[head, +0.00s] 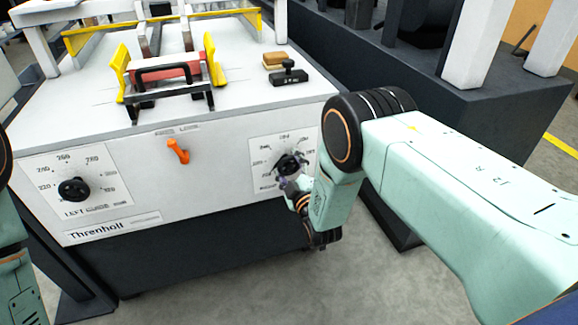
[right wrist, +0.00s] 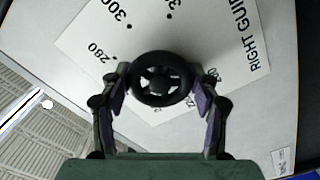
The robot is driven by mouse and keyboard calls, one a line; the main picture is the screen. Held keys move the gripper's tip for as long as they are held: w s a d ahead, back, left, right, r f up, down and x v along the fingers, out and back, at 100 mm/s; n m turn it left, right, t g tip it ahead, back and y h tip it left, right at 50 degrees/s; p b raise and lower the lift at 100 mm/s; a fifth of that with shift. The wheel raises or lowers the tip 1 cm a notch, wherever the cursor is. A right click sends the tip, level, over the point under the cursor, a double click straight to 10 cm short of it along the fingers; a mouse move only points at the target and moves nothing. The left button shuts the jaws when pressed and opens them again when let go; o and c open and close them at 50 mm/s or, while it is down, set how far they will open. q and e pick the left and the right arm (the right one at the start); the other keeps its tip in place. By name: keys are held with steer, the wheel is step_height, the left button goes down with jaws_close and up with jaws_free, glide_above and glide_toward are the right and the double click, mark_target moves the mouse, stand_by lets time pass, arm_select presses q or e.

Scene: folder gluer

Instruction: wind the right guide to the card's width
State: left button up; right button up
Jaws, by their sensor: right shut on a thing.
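The right guide's dial knob (head: 289,162) is a black round wheel on a white scale plate (head: 263,151) on the machine's front. My right gripper (head: 288,178) is shut on this knob. In the right wrist view the knob (right wrist: 160,70) sits between the two purple-padded fingers of my gripper (right wrist: 160,90). The plate reads "RIGHT GUIDE", with 280 and 300 legible; I cannot tell the setting. On top, a flat red piece (head: 172,75), perhaps the card, lies between the yellow left guide (head: 122,70) and yellow right guide (head: 213,60). My left gripper is out of view.
The left guide knob (head: 73,189) is on its own plate at the left. An orange lever (head: 178,151) sits between the plates. A black stamp-like block (head: 289,74) and a tan block (head: 275,59) rest on the top. Grey floor (head: 290,285) is open below.

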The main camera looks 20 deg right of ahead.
steer(key=shift+s+f, duration=0.1)
steer(key=shift+f, duration=0.05)
steer(key=o, duration=0.8)
steer(key=shift+c, duration=0.2)
steer(key=o, duration=0.4)
steer(key=s, duration=1.2)
steer(key=shift+d, duration=0.15)
steer(key=shift+w, duration=0.15)
steer(key=w, duration=1.2)
